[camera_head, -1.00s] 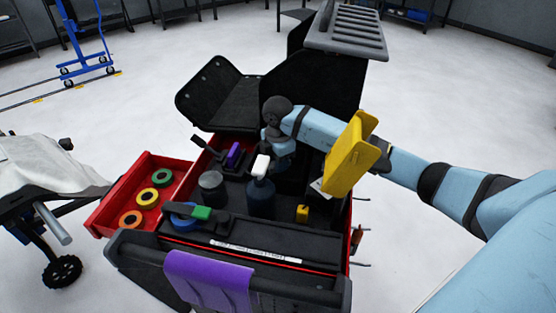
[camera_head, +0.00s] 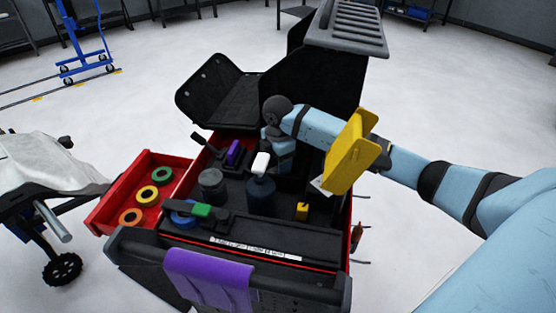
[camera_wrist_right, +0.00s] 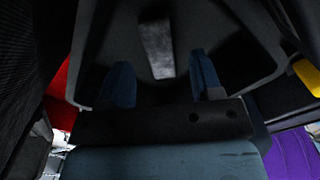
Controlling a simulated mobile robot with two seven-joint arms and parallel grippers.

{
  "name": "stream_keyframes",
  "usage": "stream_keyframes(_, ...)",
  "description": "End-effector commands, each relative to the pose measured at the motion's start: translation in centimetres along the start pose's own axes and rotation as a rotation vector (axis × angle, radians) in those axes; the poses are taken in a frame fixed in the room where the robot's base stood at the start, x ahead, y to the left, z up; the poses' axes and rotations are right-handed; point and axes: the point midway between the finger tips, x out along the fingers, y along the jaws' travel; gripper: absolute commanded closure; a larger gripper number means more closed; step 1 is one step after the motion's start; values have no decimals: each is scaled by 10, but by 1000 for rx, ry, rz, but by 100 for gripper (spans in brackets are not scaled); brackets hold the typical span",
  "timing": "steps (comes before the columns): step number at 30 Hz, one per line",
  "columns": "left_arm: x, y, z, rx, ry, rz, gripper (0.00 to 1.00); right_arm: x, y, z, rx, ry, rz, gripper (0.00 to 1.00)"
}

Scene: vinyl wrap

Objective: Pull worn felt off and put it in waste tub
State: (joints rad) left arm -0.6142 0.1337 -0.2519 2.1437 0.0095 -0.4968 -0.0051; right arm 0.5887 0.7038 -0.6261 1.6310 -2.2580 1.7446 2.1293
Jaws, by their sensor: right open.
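My right gripper (camera_head: 282,150) points down into the back of the red tool cart, behind a white-topped dark bottle (camera_head: 260,180). In the right wrist view its two blue-grey fingers (camera_wrist_right: 163,85) stand apart with nothing visible between them. Beyond them is a dark, walled recess or tub (camera_wrist_right: 205,30) with a pale grey patch (camera_wrist_right: 157,48) inside. I cannot tell whether that patch is the felt. A purple tool (camera_head: 234,152) sits in a dark holder at the cart's left. I cannot clearly identify the worn felt or waste tub. My left gripper is not in view.
The red side drawer (camera_head: 110,207) holds green, yellow and orange rolls. A dark round pot (camera_head: 212,185), blue roll (camera_head: 184,215) and small yellow block (camera_head: 302,211) lie in the cart top. Purple cloth (camera_head: 210,280) hangs in front.

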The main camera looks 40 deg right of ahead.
Motion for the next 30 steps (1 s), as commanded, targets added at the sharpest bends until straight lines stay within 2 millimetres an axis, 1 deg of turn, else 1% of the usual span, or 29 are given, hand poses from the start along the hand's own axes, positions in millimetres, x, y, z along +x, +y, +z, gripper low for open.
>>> stream_keyframes(2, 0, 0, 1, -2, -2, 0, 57, -3, 0, 0, 0, 0, 1, 40)
stream_keyframes(5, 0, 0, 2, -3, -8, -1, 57, -20, 1, 0, 0, 0, 4, 40)
stream_keyframes(8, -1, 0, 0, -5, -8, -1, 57, -42, 1, 0, 0, -1, 5, 40)
stream_keyframes(12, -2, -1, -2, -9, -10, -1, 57, -76, 1, 0, 0, 0, 5, 40)
stream_keyframes(15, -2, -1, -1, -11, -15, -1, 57, -98, 1, 0, 0, 0, 4, 40)
stream_keyframes(18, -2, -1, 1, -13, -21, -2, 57, -115, 0, 0, -1, 0, 3, 40)
stream_keyframes(21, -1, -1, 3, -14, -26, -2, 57, -128, 1, 0, 1, 0, 2, 40)
stream_keyframes(24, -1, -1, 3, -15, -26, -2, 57, -135, 0, 0, 1, 0, 0, 40)
stream_keyframes(30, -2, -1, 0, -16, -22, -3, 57, -138, 0, 0, 0, 0, 0, 40)
